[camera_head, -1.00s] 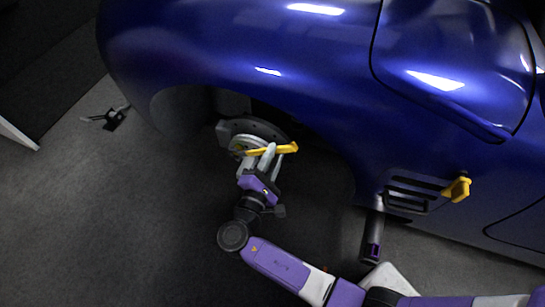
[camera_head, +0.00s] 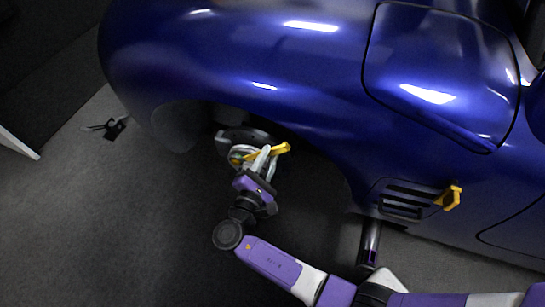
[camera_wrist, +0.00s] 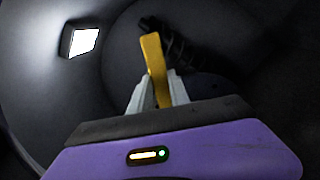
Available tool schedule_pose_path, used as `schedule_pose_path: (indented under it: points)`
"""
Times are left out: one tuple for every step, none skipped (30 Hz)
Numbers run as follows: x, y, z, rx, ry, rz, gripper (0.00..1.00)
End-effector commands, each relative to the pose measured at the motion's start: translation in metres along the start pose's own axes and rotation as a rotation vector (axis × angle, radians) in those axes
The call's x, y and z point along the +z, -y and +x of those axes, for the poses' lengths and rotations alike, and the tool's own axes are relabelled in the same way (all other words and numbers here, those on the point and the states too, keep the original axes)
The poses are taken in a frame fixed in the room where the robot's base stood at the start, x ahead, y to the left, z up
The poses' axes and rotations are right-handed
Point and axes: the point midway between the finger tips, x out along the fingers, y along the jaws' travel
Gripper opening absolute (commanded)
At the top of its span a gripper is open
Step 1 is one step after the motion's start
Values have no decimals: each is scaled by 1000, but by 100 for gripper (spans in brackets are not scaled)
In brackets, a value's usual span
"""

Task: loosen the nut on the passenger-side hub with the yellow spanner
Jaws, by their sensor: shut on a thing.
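The yellow spanner (camera_head: 281,148) is held in my gripper (camera_head: 265,160) in front of the wheel hub (camera_head: 243,153) inside the car's wheel arch. My gripper is shut on the spanner. The spanner's left end lies over the hub centre and its right end sticks out up and to the right. In the wrist view the spanner (camera_wrist: 154,62) stands upright between the two pale fingers (camera_wrist: 157,92). The nut is hidden or too small to make out, so I cannot tell how the spanner's end sits on it.
The blue car body (camera_head: 250,60) arches close above my arm. A second yellow tool-like piece (camera_head: 449,198) is at the side vent (camera_head: 405,200) on the right. A dark stand-like object (camera_head: 115,128) lies on the floor at far left.

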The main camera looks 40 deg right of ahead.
Motion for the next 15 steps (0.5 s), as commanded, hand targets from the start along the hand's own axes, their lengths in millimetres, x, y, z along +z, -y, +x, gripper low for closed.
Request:
schedule_pose_path:
  points:
    - [2,-11,-1,5,-5,-29,0]
    - [2,-13,-1,5,-5,-44,0]
    - [1,-15,-2,5,-6,-62,0]
    - [1,-17,-2,5,-5,-72,0]
    - [0,-18,-2,5,-5,-80,0]
    - [0,-18,-2,6,-5,-88,0]
    - [-1,-19,-2,6,-5,-92,0]
    - [-1,-18,-2,6,-5,-93,0]
    - [-1,-18,-2,6,-5,-94,0]
    - [-1,-18,-2,6,-5,-94,0]
    - [-1,-18,-2,6,-5,-93,0]
    - [-1,-18,-2,6,-5,-93,0]
    - [-1,-18,-2,6,-5,-92,0]
    - [-1,-18,-2,6,-5,-92,0]
    - [-1,-18,-2,6,-5,-93,0]
